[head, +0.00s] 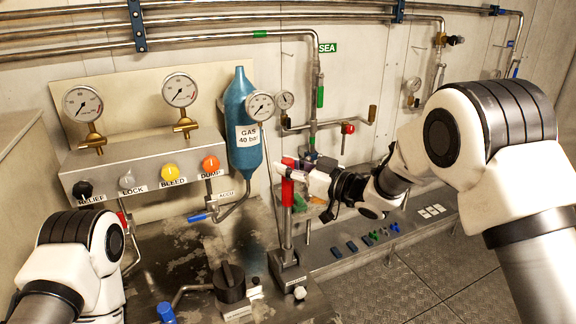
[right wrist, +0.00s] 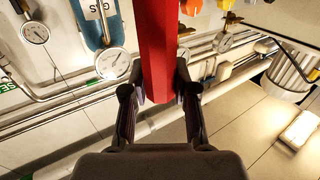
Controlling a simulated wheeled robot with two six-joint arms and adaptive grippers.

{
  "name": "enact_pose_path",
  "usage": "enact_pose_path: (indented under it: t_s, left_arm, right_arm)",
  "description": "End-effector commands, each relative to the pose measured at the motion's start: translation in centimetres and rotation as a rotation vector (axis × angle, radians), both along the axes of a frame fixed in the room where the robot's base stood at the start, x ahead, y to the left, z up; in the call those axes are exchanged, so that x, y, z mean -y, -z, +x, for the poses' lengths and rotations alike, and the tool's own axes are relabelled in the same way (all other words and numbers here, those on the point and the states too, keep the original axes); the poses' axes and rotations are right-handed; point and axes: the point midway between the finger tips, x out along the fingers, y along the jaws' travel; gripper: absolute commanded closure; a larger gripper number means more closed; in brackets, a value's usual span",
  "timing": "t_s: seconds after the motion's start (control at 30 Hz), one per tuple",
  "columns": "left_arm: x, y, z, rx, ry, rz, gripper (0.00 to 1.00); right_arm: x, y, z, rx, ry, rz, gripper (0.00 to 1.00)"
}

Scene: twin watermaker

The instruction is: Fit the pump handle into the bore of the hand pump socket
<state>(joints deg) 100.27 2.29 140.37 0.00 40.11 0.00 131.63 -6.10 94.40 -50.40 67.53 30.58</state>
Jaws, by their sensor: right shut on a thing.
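The pump handle (head: 287,193) is a long upright bar with a red grip on top and a grey metal shaft below. My right gripper (head: 292,172) is shut on the red grip near its top. In the right wrist view the red grip (right wrist: 158,45) stands between the two dark fingers of the right gripper (right wrist: 156,92). The shaft's lower end meets the hand pump socket (head: 290,272), a small grey block on the bench. I cannot tell whether the end is inside the bore or just above it. My left gripper is out of view; only my left arm shows.
A blue gas bottle (head: 243,120) and a gauge panel (head: 145,165) with several knobs stand behind at left. A dark round cap (head: 230,283) and a blue-ended lever (head: 166,312) are left of the socket. Small coloured parts (head: 366,240) lie on the ledge at right.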

Motion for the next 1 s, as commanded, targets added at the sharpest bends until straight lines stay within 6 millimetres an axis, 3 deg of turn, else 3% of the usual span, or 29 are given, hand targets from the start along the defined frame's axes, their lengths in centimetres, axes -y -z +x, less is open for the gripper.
enact_pose_path:
  t_s: [1.0]
  left_arm:
    - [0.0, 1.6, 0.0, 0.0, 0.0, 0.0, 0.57]
  right_arm:
    - [0.0, 2.6, 0.0, 0.001, 0.0, 0.001, 0.97]
